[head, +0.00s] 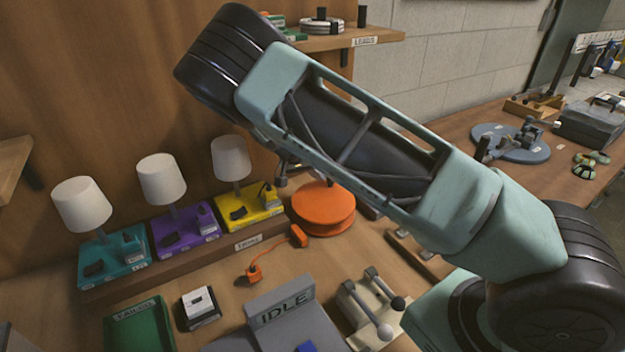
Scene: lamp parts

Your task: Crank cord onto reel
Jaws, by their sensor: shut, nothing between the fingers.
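An orange reel (323,208) with two flat discs lies on the bench right of the lamps, its upper right side partly behind my arm. An orange plug or block (298,236) is beside it. A thin orange cord (268,260) runs from that block down to a small orange piece (254,276) on the bench. A small grey-dark part (281,179) shows just left of the reel under my arm; I cannot tell what it belongs to. My gripper is hidden behind my arm.
Lamps on teal (112,262), purple (190,238) and yellow (250,210) bases stand on a ledge at left. A shelf (350,38) is above.

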